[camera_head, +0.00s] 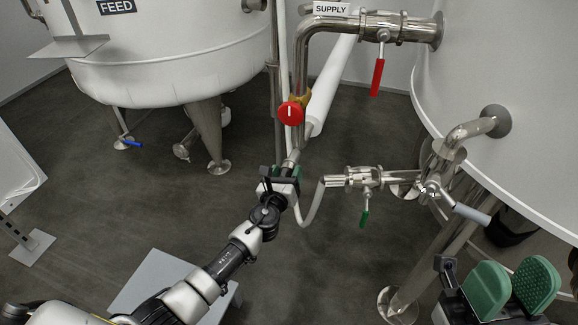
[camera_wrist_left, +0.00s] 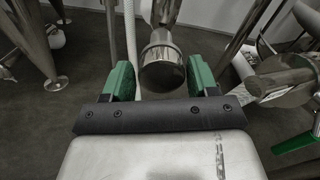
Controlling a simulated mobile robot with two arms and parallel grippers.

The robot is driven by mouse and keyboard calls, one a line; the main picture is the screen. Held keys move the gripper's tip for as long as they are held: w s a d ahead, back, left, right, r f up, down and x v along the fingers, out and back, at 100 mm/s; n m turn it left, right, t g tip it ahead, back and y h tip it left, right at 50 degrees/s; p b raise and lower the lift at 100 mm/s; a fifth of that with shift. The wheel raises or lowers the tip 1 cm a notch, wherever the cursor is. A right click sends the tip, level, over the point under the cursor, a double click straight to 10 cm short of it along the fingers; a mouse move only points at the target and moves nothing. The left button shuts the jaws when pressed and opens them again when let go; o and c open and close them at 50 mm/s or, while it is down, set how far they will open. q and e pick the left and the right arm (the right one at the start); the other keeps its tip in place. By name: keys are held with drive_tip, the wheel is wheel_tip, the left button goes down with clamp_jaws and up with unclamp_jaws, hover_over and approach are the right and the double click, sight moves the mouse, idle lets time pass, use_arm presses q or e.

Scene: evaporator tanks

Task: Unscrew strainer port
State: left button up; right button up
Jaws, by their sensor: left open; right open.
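The strainer port (camera_wrist_left: 162,68) shows in the left wrist view as a shiny metal cylinder with a round end facing my wrist. In the head view the strainer's metal end (camera_head: 291,158) sits low on the supply pipe, partly hidden by my gripper. My left gripper (camera_head: 285,173) is open just in front of it. In the left wrist view the green fingers of my left gripper (camera_wrist_left: 160,80) stand on either side of the port's end, with gaps visible; I cannot tell how deep they reach. My right gripper (camera_head: 513,285) is open and empty at the lower right, away from the port.
A red knob (camera_head: 291,113) sits on the supply pipe (camera_head: 301,70) above my left gripper. A valve with a green handle (camera_head: 365,216) stands to the right, joined by a pale hose (camera_head: 314,215). The large tank (camera_head: 490,80) fills the right. The floor (camera_head: 120,210) at left is mostly clear.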

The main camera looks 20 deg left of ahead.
use_arm(q)
drive_tip(key=c, duration=1)
drive_tip(key=shift+f+n+b, duration=0.15)
drive_tip(key=shift+n+b, duration=0.15)
drive_tip(key=shift+n, duration=0.1)
clamp_jaws()
drive_tip(key=n+b, duration=0.1)
drive_tip(key=n, duration=0.2)
drive_tip(key=shift+f, duration=0.1)
drive_tip(key=shift+r+n, duration=0.2)
drive_tip(key=shift+n, duration=0.6)
